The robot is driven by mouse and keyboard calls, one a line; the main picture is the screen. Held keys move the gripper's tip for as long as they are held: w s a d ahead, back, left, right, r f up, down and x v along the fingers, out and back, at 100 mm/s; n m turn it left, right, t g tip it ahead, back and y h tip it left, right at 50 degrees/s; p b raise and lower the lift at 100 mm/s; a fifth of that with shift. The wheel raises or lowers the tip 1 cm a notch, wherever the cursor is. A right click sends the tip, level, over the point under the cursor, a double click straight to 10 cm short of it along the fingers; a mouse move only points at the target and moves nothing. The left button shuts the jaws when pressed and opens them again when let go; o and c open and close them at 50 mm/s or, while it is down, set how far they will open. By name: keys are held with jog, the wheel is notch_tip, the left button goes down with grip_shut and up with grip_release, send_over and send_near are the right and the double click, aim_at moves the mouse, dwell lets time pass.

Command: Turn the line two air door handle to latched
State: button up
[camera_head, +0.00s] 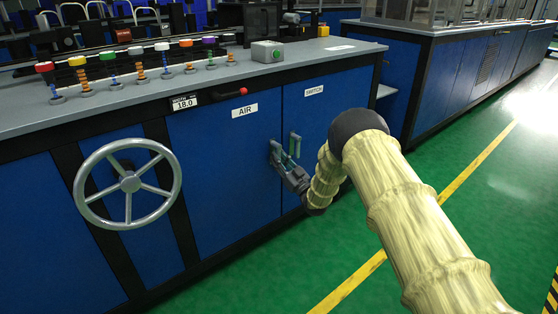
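The blue AIR door (220,180) is in the front of the machine, with a white AIR label (245,110). Its handle is by the door's right edge, largely covered by my gripper, so its angle is hard to tell. My gripper (277,154) is dark grey and reaches in from the right to the AIR door's handle. The fingers overlap the handle in the picture; whether they grip it is too small to tell. The SWITCH door's handle (295,145) stands upright just to the right.
The SWITCH door (325,100) adjoins on the right. A grey handwheel (130,184) juts out at the left. A red-ended lever (230,94) sits above the AIR door. Green floor (480,220) is open at right.

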jog(key=shift+o, duration=0.6)
jog(key=shift+s, duration=0.1)
jog(key=v, duration=1.2)
